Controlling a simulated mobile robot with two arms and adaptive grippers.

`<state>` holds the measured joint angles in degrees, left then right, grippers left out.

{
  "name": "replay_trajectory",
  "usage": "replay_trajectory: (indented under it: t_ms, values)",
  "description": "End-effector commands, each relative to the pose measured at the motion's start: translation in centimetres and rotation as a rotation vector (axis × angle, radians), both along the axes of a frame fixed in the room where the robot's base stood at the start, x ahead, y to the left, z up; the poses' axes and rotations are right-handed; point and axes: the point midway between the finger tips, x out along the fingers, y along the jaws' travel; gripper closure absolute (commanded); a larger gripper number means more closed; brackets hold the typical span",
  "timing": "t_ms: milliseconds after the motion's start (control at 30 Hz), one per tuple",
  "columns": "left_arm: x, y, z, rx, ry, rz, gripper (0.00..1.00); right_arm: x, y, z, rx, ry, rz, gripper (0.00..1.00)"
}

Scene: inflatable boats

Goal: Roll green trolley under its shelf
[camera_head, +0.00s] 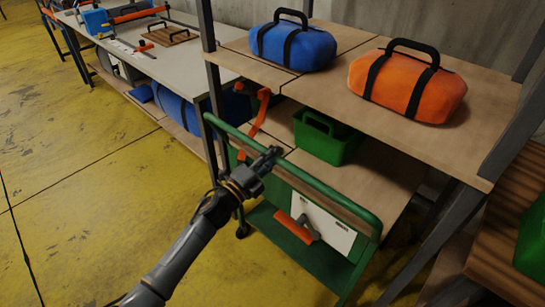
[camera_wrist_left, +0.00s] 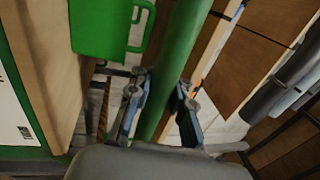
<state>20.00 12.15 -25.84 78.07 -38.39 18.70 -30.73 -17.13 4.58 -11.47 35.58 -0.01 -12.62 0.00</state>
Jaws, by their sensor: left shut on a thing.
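The green trolley (camera_head: 375,228) stands at the front of the shelf (camera_head: 465,150), with its green tube rail facing me and a green lower deck near the floor. My left gripper (camera_head: 268,160) is at this rail. In the left wrist view, the green tube (camera_wrist_left: 182,60) runs between the two fingers of my left gripper (camera_wrist_left: 162,100), which are shut on it. The trolley's back part is hidden beneath the shelf board, so I cannot tell how far under it reaches. My right gripper is not in view.
A blue bag (camera_head: 293,46) and an orange bag (camera_head: 408,85) lie on the shelf. A green crate (camera_head: 322,138) sits below the board. A dark shelf leg (camera_head: 432,240) stands right of the trolley. A long workbench (camera_head: 165,65) is at left; yellow floor (camera_head: 80,190) is open.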

Motion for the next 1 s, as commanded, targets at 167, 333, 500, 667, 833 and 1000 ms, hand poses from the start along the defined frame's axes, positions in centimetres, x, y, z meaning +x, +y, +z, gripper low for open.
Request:
replay_trajectory:
  t_ms: [167,333,500,667,833,1000]
  values:
    - [-0.12,-0.24,-0.97,0.008,0.014,-0.002,1.00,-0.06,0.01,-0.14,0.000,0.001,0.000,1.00]
    - [-0.14,-0.24,-0.99,0.007,0.015,-0.002,1.00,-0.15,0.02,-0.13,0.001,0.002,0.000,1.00]
    - [-0.14,-0.24,-0.98,0.007,0.015,-0.002,0.73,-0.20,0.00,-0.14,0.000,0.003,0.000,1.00]
    - [-0.09,-0.19,-0.69,0.005,0.010,-0.002,0.55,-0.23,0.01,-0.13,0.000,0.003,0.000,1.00]
    - [-0.01,-0.14,-0.43,0.003,0.007,-0.001,0.55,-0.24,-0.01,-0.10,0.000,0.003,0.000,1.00]
    - [-0.55,0.36,-0.55,0.004,0.006,0.000,0.55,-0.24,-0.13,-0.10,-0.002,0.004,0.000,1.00]
